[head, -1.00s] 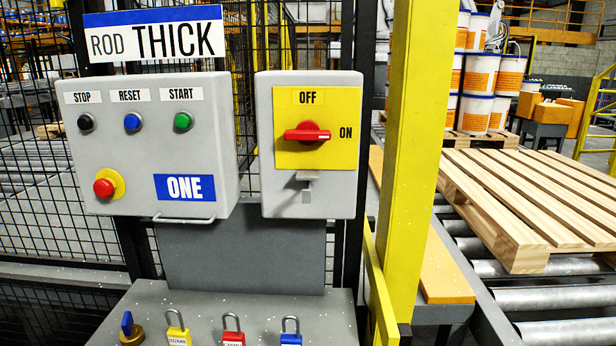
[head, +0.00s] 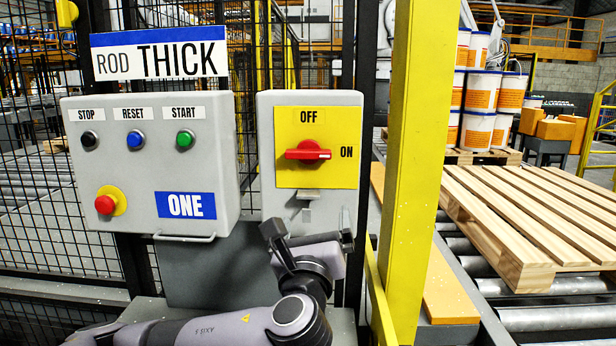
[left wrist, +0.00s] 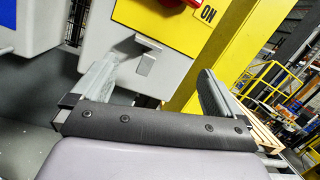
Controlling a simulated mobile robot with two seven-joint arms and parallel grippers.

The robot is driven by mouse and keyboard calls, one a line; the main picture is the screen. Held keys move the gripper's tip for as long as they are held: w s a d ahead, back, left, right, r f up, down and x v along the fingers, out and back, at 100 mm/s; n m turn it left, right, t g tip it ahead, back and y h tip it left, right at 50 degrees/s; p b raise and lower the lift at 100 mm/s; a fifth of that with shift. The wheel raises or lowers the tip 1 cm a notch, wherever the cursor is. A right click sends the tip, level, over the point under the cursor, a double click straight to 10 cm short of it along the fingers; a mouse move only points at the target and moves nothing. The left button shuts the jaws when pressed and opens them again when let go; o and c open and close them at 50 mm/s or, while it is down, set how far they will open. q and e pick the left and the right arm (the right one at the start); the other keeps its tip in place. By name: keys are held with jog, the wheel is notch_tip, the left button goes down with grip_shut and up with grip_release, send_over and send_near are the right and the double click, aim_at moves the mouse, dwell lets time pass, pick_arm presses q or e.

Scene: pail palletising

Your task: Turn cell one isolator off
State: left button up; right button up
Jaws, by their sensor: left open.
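The cell one isolator is a grey box with a yellow plate (head: 338,170) and a red rotary handle (head: 308,151). The handle lies horizontal, its end toward the ON mark at right; OFF is printed above. A grey hasp (head: 307,195) sits below the plate and also shows in the left wrist view (left wrist: 146,62). My left gripper (head: 309,230) is open and empty, below and in front of the isolator box, apart from the handle. In the left wrist view the two fingers (left wrist: 155,75) are spread, with only the handle's lower edge (left wrist: 194,3) visible at the top.
The grey panel marked ONE (head: 215,225) with stop, reset and start buttons stands left of the isolator. A yellow post (head: 412,170) rises close on the right. A wooden pallet (head: 530,215) rests on rollers farther right. My left arm covers the shelf below.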

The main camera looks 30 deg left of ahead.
aim_at(308, 159)
pick_arm(q)
jog(key=w+a+r+m, duration=0.1)
jog(key=w+r, duration=0.1)
jog(key=r, duration=0.1)
jog(key=w+a+r+t+y+p, duration=0.1)
jog(key=w+a+r, duration=0.1)
jog(key=r, duration=0.1)
jog(key=w+a+r+m+y+p, duration=0.1)
jog(key=a+r, duration=0.1)
jog(key=r, duration=0.1)
jog(key=shift+w+m+t, duration=0.3)
jog(key=shift+w+t, duration=0.1)
jog(key=shift+f, duration=0.1)
jog(key=c, duration=0.8)
